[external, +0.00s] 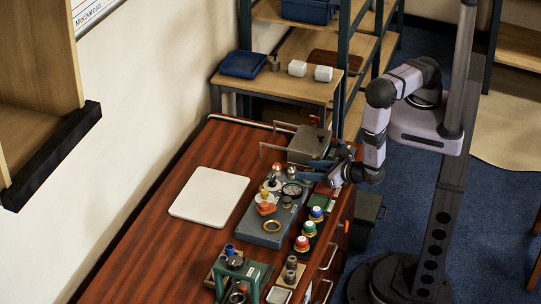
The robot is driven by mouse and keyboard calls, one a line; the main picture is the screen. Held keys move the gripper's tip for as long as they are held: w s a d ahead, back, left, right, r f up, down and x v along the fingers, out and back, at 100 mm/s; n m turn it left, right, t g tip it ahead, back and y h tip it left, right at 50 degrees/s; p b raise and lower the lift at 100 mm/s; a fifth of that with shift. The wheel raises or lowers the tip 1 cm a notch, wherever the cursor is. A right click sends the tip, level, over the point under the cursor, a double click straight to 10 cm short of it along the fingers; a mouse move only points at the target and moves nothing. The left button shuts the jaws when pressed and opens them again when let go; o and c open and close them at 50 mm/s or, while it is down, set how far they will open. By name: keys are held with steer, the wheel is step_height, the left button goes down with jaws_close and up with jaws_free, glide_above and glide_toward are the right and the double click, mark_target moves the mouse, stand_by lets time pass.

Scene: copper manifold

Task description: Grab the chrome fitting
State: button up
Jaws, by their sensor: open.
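A blue-grey manifold block (250,221) stands on the wooden bench and carries several small parts, including a round gauge (292,189), an orange part (265,209) and a brass ring (272,226). A small shiny, silvery piece (277,169) at its far end looks like the chrome fitting, but it is too small to be certain. My gripper (328,173) is low over the bench's right side, to the right of the block and apart from that piece. It is open; its fingertips are dark and hard to make out.
A grey metal box (309,143) with handles stands just behind my gripper. Red, green and blue-topped knobs (302,243) line the right edge. A green press-like fixture (247,279) is in front. A white pad (209,194) lies left. The bench's left side (150,250) is clear.

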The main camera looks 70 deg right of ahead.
mark_target(293, 168)
steer(key=shift+w+d+f, duration=0.15)
steer(key=shift+w+f, duration=0.1)
steer(key=shift+w, duration=0.35)
steer(key=shift+w+d+p, duration=0.2)
steer(key=shift+w+p, duration=0.1)
steer(key=shift+p, duration=0.15)
steer(key=p+x, duration=0.1)
steer(key=x, duration=0.3)
steer(key=shift+s+d+p, duration=0.1)
steer(key=shift+p, duration=0.25)
steer(key=shift+w+f, duration=0.2)
steer(key=shift+w, duration=0.05)
steer(key=c, duration=1.2)
